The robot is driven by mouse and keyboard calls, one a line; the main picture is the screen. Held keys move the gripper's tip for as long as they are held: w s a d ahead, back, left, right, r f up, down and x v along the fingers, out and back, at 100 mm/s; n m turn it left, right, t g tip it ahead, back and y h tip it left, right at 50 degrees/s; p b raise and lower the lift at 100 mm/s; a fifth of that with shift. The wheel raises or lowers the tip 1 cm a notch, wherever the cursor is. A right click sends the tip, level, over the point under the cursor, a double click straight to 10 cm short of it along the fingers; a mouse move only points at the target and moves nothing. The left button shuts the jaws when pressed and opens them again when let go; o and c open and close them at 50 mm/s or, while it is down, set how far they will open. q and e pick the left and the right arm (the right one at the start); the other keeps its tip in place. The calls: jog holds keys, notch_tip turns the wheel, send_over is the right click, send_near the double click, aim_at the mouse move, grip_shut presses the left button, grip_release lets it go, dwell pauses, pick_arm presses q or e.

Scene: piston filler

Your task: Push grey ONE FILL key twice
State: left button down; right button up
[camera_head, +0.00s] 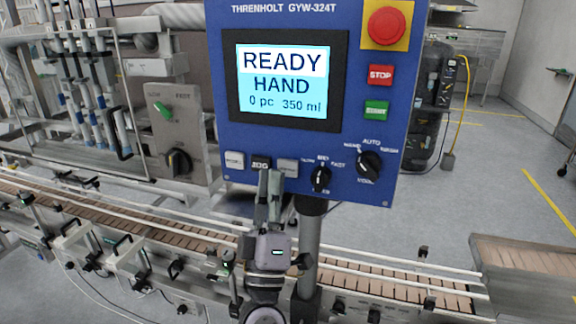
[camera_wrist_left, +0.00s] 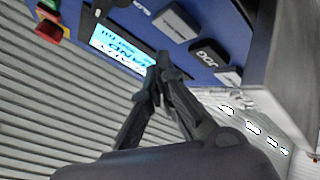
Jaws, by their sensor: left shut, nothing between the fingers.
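A row of keys sits low on the blue control panel: a left grey key (camera_head: 234,160), a black key (camera_head: 260,163) and a right grey key (camera_head: 288,168). Their small labels are hard to read, so I cannot tell which grey one is ONE FILL. My left gripper (camera_head: 270,174) is shut and empty, pointing up just below the black and right grey keys; contact is unclear. In the left wrist view my gripper (camera_wrist_left: 161,66) shows its fingertips together near the screen's edge, with the black key (camera_wrist_left: 208,54) and grey keys beyond. My right gripper is out of view.
The screen (camera_head: 286,80) reads READY, HAND, 0 pc, 350 ml. A red emergency button (camera_head: 387,26), STOP (camera_head: 380,75) and green (camera_head: 376,110) buttons are at right. Two black knobs (camera_head: 320,178) (camera_head: 369,164) sit beside the keys. A conveyor (camera_head: 380,283) runs below.

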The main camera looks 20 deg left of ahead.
pick_arm(q)
jog(key=s, duration=0.2)
jog(key=shift+s+f, duration=0.15)
jog(key=shift+s, duration=0.2)
dwell(0.4)
